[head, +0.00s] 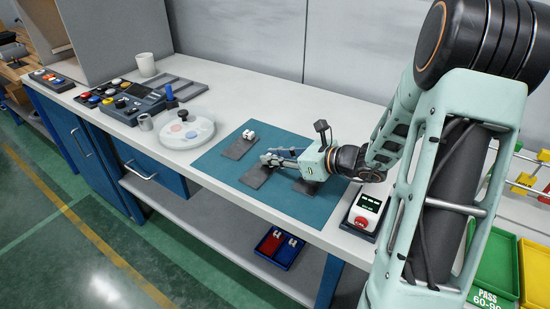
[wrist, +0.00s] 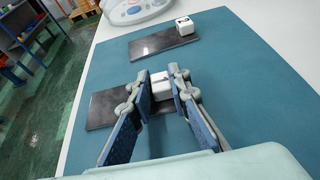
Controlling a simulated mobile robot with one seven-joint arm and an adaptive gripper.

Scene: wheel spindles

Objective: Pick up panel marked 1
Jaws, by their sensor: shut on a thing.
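My gripper (head: 268,160) reaches in from the right over the teal mat. In the wrist view its blue-padded fingers (wrist: 163,88) are shut on a small white block (wrist: 158,88) that stands on a dark flat panel (wrist: 103,107). This panel also shows in the head view (head: 256,177), at the mat, partly under the fingers. No number on the held block can be read. A second dark panel (wrist: 150,45) with a white block (wrist: 184,25) lies farther back, also seen in the head view (head: 238,149). Its block has a dark mark that I cannot read.
The teal mat (head: 215,165) lies on the white bench. Another dark piece (head: 305,186) lies under my gripper's body. A round pale fixture (head: 180,138) stands to the left, and a box with a red button (head: 363,213) to the right. The mat's front edge is clear.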

